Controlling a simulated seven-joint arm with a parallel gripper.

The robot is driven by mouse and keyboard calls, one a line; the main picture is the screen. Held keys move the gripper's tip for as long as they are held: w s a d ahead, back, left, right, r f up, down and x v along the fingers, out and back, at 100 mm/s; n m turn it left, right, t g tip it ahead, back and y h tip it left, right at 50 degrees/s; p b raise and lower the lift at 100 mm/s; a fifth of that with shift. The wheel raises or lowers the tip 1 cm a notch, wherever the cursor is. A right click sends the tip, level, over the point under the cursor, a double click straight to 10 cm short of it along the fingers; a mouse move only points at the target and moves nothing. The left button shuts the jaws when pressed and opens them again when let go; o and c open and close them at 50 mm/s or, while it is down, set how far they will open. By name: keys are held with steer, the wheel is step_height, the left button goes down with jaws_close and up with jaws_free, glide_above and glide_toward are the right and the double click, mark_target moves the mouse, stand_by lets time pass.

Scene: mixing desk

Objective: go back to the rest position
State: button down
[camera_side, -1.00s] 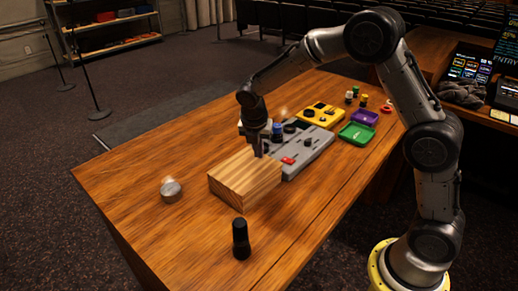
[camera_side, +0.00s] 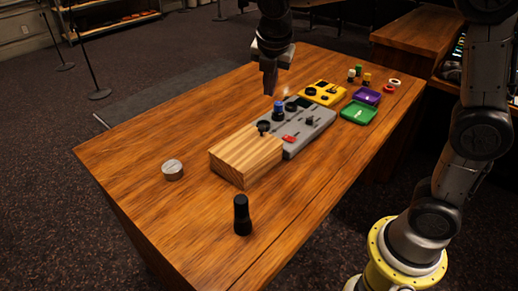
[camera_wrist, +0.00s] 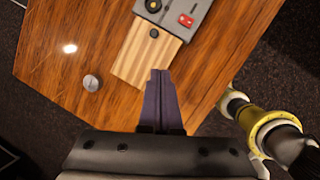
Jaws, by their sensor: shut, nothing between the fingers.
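My gripper (camera_side: 270,92) is shut and empty. In the side view it hangs in the air above the grey mixing panel (camera_side: 312,130), clear of everything on the desk. In the wrist view its closed fingers (camera_wrist: 160,76) point at the desk below. The panel carries a blue knob (camera_side: 278,108), dark knobs and a red block (camera_side: 289,140). A wooden block (camera_side: 240,160) adjoins the panel's near end, and a black knob (camera_side: 263,127) shows at their junction.
On the wooden desk (camera_side: 140,160) stand a silver cylinder (camera_side: 172,170) and an upright black bottle-like object (camera_side: 242,215). A yellow box (camera_side: 323,93), green tray (camera_side: 358,112), purple tray (camera_side: 367,96) and small pegs lie at the far end. The desk's left part is mostly clear.

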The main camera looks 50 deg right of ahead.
steer(key=s+d+r+m+t+y, duration=0.1)
steer(key=s+r+m, duration=0.1)
steer(key=s+m, duration=0.5)
steer(key=s+r+m+t+y, duration=0.1)
steer(key=s+r+m, duration=0.1)
steer(key=s, duration=0.8)
steer(key=s+a+f+m+y, duration=0.1)
steer(key=s+f+m, duration=0.5)
steer(key=m, duration=0.7)
steer(key=shift+s+a+f+m+t, duration=0.3)
steer(key=shift+s+a, duration=0.2)
steer(key=shift+s, duration=0.4)
